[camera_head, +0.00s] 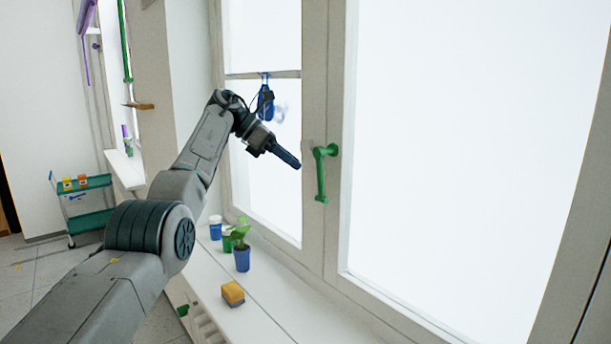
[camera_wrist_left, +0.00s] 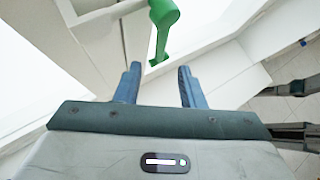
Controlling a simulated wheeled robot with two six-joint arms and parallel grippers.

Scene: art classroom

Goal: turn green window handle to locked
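The green window handle (camera_head: 321,175) is mounted on the window frame's middle post. Its grip hangs straight down from the pivot in the head view. My left gripper (camera_head: 297,164) is just left of the handle, pointing toward it, and does not appear to touch it. In the left wrist view the two blue fingers (camera_wrist_left: 159,86) are spread apart with nothing between them. The green handle (camera_wrist_left: 164,20) shows there ahead of the fingertips, around the middle of the gap, with its upper part cut off by the picture edge.
On the sill (camera_head: 262,322) below are a yellow sponge (camera_head: 232,293), a small plant in a blue pot (camera_head: 242,259) and a blue-and-white jar (camera_head: 215,227). A blue bottle (camera_head: 266,102) hangs behind my left wrist. A green cart (camera_head: 84,184) stands at far left.

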